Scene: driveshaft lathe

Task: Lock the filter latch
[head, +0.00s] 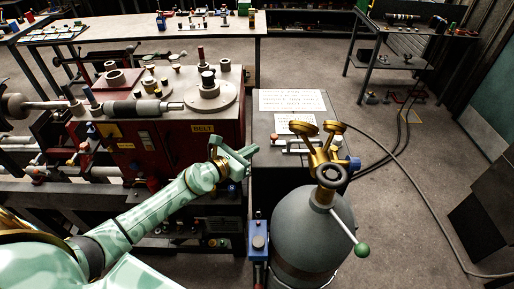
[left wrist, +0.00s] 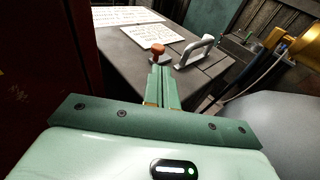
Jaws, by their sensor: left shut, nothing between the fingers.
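A latch with a red-orange knob (head: 275,137) and a pale metal handle (head: 300,145) sits on top of the grey cabinet, near its front. In the left wrist view the knob (left wrist: 158,49) stands just beyond my fingertips, with the handle (left wrist: 195,52) to its right. My left gripper (head: 250,150) is shut and empty, in front of and to the left of the knob. It appears apart from the knob, with its fingers (left wrist: 159,78) pointing toward it. I cannot tell the latch's exact position. My right gripper is not in view.
A grey gas cylinder (head: 310,235) with brass gauges (head: 325,150) and a green-tipped lever (head: 362,249) stands close on the right. The red lathe (head: 175,145) is on the left. Printed sheets (head: 292,100) lie on the cabinet (head: 262,125). A cable runs across the floor at right.

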